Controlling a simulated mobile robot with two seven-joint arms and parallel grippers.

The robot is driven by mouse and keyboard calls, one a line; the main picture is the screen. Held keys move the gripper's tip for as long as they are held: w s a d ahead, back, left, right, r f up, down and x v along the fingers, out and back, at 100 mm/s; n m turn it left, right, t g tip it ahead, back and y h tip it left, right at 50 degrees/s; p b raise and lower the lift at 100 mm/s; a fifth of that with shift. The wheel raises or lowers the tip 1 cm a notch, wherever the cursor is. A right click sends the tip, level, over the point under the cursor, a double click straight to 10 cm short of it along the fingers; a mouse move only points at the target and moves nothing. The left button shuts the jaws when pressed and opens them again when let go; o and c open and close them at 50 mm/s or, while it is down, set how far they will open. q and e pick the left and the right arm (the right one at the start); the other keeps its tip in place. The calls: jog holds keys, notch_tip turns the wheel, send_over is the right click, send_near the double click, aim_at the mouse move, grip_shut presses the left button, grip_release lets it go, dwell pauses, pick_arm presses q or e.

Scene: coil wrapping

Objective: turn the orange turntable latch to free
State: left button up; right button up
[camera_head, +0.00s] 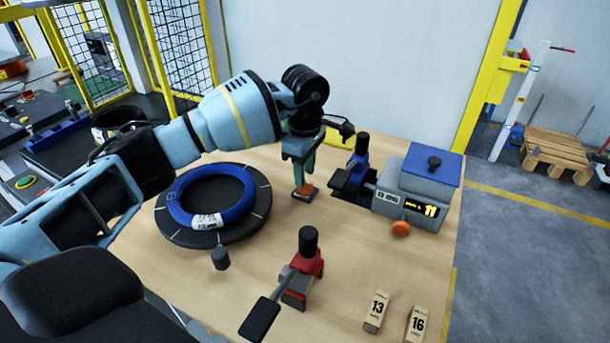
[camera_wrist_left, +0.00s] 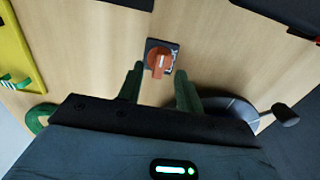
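The orange turntable latch (camera_head: 306,189) sits on a small dark base plate on the wooden table, right of the turntable (camera_head: 215,238). A blue coil (camera_head: 178,212) with a white label lies on the turntable. My left gripper (camera_head: 303,178) points down right over the latch, its green fingers close to it. In the left wrist view, the orange latch (camera_wrist_left: 159,61) shows just beyond and between the two separated fingertips of my left gripper (camera_wrist_left: 160,72). Nothing is clamped between them. Whether a finger touches the latch cannot be told. My right gripper is not in view.
A red clamp (camera_head: 301,270) stands in front. Tags 13 (camera_head: 376,311) and 16 (camera_head: 417,324) lie near the front edge.

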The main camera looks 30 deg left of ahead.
pick_arm(q)
jog(key=shift+f, duration=1)
grip_shut()
